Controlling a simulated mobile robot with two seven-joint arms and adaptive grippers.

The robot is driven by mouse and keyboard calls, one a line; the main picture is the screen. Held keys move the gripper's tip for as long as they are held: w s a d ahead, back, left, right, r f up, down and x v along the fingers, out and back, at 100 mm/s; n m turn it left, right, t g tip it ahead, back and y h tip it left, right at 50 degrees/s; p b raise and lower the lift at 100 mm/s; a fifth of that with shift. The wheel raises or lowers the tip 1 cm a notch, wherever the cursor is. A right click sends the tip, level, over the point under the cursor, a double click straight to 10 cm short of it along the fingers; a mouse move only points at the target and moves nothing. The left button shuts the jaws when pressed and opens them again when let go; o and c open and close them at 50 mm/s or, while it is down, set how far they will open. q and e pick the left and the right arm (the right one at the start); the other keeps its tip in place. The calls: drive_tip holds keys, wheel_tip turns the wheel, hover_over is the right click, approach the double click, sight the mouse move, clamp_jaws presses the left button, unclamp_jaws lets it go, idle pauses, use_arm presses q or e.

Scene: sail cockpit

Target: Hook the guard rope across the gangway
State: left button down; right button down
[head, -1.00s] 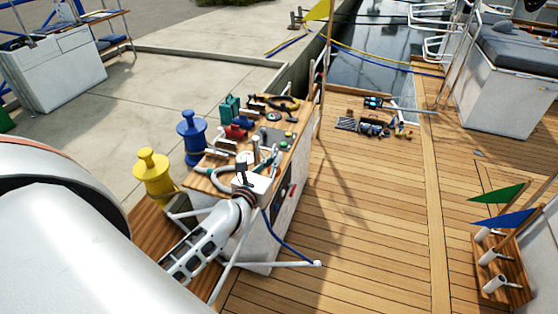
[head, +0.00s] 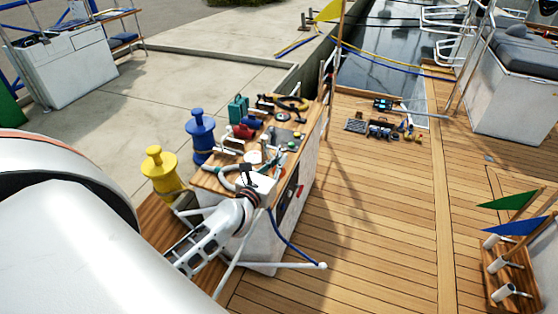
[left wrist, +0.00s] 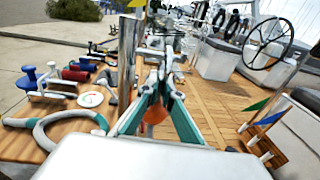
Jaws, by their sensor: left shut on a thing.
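A blue rope (head: 288,236), seemingly the guard rope, hangs beside the console and runs down to the end of a low white rail (head: 300,264). My left gripper (head: 248,180) is over the near right edge of the console top. In the left wrist view its teal and grey fingers (left wrist: 160,72) close together at the tips. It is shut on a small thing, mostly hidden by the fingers. Something orange (left wrist: 155,112) shows between the fingers. Whether the blue rope joins what I hold cannot be told. No gangway hook is clearly visible. My right gripper is out of view.
The wooden-topped console (head: 208,181) carries several tools. An upright metal post (left wrist: 127,60) stands close left of my fingers in the wrist view. Yellow (head: 160,170) and blue (head: 201,135) bollards stand left of the console. The deck (head: 375,210) to the right is mostly clear.

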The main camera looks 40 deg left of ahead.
use_arm(q)
drive_tip(key=c, duration=2.2)
unclamp_jaws()
drive_tip(key=shift+o, duration=0.2)
drive_tip(key=s+d, duration=0.1)
drive_tip(key=s, duration=1.1)
drive_tip(key=shift+d+r, duration=0.35)
drive_tip(key=shift+d, duration=0.05)
drive_tip(key=shift+w, duration=0.1)
